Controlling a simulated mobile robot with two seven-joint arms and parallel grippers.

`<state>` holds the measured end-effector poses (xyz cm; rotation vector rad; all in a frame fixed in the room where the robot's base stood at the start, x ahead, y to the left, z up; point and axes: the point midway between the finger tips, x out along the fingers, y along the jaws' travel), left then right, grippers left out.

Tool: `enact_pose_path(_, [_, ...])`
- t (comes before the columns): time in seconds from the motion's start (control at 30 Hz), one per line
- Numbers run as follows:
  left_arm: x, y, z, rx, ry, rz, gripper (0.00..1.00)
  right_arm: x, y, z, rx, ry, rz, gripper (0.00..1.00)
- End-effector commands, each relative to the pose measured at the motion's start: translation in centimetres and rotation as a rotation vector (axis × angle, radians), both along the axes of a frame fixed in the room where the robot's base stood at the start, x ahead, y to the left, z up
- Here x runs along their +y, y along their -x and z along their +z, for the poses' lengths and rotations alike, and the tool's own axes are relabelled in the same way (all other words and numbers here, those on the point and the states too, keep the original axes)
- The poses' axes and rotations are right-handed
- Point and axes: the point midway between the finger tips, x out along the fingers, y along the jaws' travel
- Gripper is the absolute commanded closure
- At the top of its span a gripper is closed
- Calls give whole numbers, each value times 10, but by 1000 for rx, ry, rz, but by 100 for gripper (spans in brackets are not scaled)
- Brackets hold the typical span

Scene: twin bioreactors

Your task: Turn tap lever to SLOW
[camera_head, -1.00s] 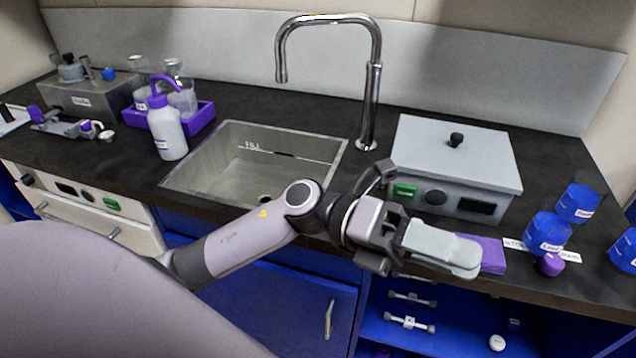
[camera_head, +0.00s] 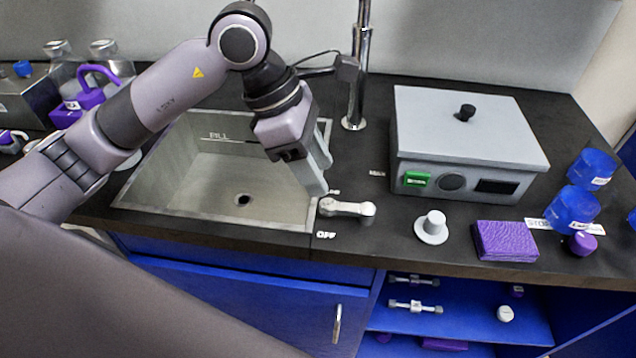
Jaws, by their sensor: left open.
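The tap lever (camera_head: 347,208) is a small light-grey handle on the black counter at the right front corner of the sink. It lies roughly left to right in the picture. An OFF label (camera_head: 326,235) is in front of it. My left gripper (camera_head: 322,180) is open and points down over the sink's right edge, just behind and left of the lever. It holds nothing, and I cannot tell whether its fingertips touch the lever. The steel tap (camera_head: 358,75) rises behind. My right gripper is out of view.
The sink (camera_head: 235,180) is empty. A grey box (camera_head: 470,135) with a knobbed lid stands right of the lever. A white knob-shaped piece (camera_head: 432,228), a purple pad (camera_head: 505,240) and blue containers (camera_head: 572,205) are further right. Purple-topped bottles stand left.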

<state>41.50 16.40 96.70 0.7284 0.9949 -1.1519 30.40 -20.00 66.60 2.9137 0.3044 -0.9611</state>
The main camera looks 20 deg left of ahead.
Motion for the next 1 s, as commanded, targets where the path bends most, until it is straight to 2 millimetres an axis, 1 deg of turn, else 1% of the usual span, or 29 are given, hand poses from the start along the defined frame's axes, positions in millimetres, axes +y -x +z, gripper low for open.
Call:
enact_pose_path(0.07, [4,-2,-1,-11,-24,4,53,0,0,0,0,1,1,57])
enact_pose_path(0.17, [3,-3,-7,-12,-31,4,53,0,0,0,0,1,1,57])
enact_pose_path(0.4, [-11,-6,-40,-8,-28,4,53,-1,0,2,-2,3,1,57])
enact_pose_path(0.6, [-19,-9,-61,-11,-27,3,53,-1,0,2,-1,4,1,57])
enact_pose_path(0.73, [-21,-10,-65,-13,-28,4,53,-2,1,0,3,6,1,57])
enact_pose_path(0.93, [-21,-10,-65,-14,-28,4,53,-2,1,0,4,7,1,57])
enact_pose_path(0.97, [-21,-10,-65,-13,-28,4,60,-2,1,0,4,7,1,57])
enact_pose_path(1.0, [-21,-10,-65,-13,-28,4,73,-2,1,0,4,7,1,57])
